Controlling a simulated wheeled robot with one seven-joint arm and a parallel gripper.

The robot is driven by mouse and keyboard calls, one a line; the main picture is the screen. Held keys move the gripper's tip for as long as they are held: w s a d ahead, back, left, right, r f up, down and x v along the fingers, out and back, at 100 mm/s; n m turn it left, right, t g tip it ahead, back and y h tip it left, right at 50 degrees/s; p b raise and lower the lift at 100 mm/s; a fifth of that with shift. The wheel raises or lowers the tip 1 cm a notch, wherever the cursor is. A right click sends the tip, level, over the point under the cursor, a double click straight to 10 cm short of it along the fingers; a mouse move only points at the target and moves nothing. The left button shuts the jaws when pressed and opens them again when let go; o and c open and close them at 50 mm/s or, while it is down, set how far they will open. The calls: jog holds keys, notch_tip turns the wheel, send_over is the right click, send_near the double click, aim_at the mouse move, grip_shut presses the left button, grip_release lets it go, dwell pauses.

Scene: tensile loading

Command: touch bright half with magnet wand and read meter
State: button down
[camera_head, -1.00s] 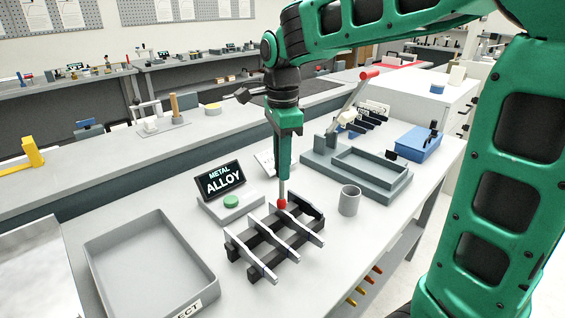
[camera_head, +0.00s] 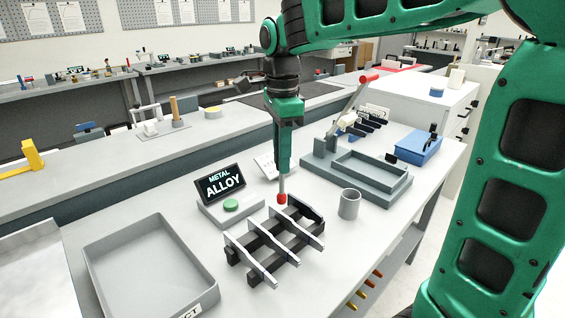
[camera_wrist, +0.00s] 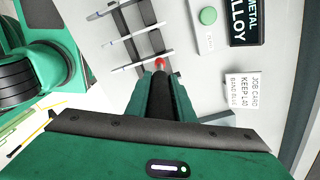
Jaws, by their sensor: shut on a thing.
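My gripper (camera_head: 284,168) is shut on the magnet wand (camera_head: 282,186), a thin grey rod pointing down with a red tip. The wand also shows in the wrist view (camera_wrist: 160,63). Its tip is at the far end of a rack (camera_head: 259,238) holding metal bars, by the end of the farthest bar (camera_head: 300,227); whether they touch is unclear. The bars look silvery on top, and I cannot pick out a brighter half. The meter (camera_head: 222,187) beside the rack reads "METAL ALLOY"; it also shows in the wrist view (camera_wrist: 244,22). It has a green button (camera_head: 231,205).
A grey tray (camera_head: 152,245) stands left of the rack, and a grey cup (camera_head: 349,204) to its right. A lever press with a grey base (camera_head: 352,178) and a blue bin (camera_head: 413,146) stand further back. A job card (camera_wrist: 243,92) lies near the meter.

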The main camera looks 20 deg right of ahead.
jog(key=shift+r, duration=2)
